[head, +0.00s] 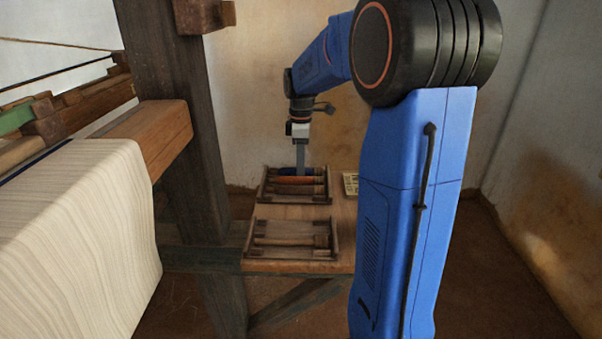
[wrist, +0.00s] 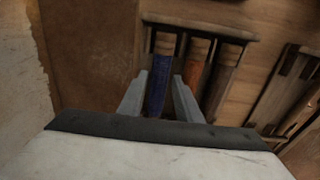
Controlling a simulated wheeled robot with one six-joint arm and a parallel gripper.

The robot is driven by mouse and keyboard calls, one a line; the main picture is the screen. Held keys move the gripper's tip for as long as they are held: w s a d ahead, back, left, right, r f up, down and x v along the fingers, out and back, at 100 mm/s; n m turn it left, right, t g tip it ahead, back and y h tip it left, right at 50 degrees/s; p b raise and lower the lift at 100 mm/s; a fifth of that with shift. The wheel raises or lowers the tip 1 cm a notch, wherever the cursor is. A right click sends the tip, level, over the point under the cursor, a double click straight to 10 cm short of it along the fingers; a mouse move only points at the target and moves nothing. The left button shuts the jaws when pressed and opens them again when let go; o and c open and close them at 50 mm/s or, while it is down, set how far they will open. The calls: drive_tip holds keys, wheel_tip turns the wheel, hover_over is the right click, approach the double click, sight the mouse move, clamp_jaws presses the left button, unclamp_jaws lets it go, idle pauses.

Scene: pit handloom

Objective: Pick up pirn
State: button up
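A pirn wound with blue thread (wrist: 158,86) lies in the far wooden tray (wrist: 200,25), and also shows in the head view (head: 315,171). Beside it lie an orange-wound pirn (wrist: 194,78) and a plain brown one (wrist: 222,80). My gripper (wrist: 159,80) is open, with one finger on each side of the blue pirn and a narrow gap visible at each side. In the head view my gripper (head: 301,168) points straight down at the blue pirn. Whether the fingers touch it is unclear. The near end of the pirn is hidden behind my gripper's body.
A second wooden tray (head: 250,238) with a bare pirn (head: 285,241) stands nearer on the wooden bench (head: 290,212). A small pale slotted item (head: 350,184) lies right of the far tray. A dark loom post (head: 175,100) and cloth roll (head: 80,230) are at left.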

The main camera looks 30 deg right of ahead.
drive_tip(key=shift+f, duration=0.5)
clamp_jaws()
